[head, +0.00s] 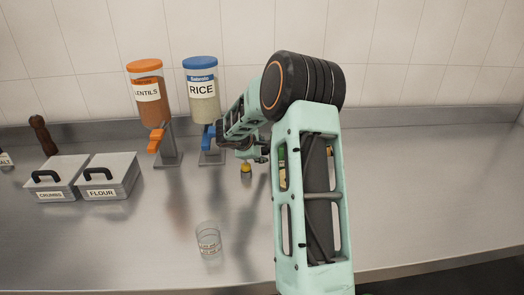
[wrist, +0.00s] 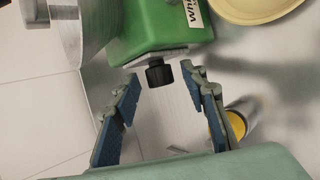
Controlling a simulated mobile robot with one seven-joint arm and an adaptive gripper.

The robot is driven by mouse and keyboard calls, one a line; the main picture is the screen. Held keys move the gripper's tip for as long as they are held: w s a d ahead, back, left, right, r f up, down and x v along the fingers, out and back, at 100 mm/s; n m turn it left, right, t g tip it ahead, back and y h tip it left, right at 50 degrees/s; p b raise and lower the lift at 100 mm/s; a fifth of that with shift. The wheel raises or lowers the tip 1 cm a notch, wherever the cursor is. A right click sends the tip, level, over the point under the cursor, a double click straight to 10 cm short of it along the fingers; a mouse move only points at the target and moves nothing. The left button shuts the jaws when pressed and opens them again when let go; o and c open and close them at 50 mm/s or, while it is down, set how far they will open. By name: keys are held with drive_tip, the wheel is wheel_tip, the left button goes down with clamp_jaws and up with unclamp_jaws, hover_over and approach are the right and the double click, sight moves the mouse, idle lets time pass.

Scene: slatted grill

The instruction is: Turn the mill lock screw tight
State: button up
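The green mill (wrist: 160,25) fills the upper middle of the wrist view, with part of a white label on it. Its black lock screw (wrist: 159,76) sticks out from a pale plate on the body toward my gripper (wrist: 161,75). My gripper is open, with one blue-padded finger on each side of the screw. Gaps show between both fingertips and the screw, and nothing is held. In the head view my arm hides most of the mill, and only green and yellow bits (head: 282,165) show behind it. The screw is hidden there.
A metal cylinder with a yellow top (wrist: 240,120) stands close beside the right finger. A cream bowl (wrist: 255,8) is at upper right. In the head view, lentils (head: 148,95) and rice (head: 202,95) dispensers stand left of my arm. A glass (head: 208,240) stands in front.

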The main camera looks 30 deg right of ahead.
clamp_jaws()
